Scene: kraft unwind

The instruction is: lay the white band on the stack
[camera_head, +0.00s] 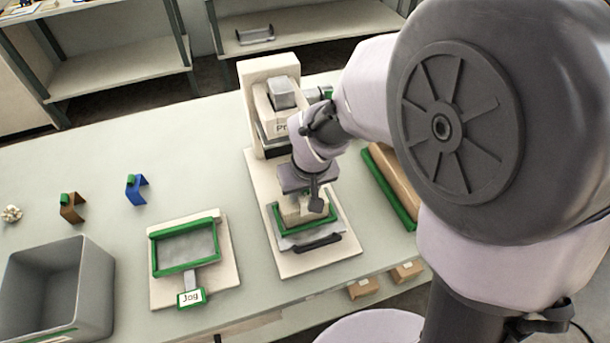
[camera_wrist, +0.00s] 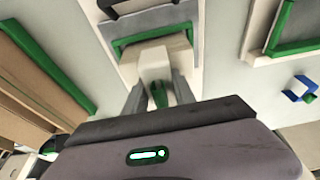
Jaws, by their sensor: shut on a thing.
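The white band (camera_wrist: 168,58) is a pale folded strip with a green tab (camera_wrist: 157,95), in my gripper. My gripper (camera_wrist: 158,92) is shut on it, with a dark finger on each side of the tab. In the head view the band (camera_head: 292,214) shows as a pale shape below my gripper (camera_head: 315,200), over the green-edged tray (camera_head: 296,243) of the press. The stack is not clear; it seems to lie under the band, mostly hidden. I cannot tell whether the band touches it.
The press (camera_head: 265,100) stands behind my gripper. A blue band (camera_head: 136,190) and a brown band (camera_head: 72,210) stand at left. A grey bin (camera_head: 95,290) and the green-framed Jog tray (camera_head: 186,250) are at front left.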

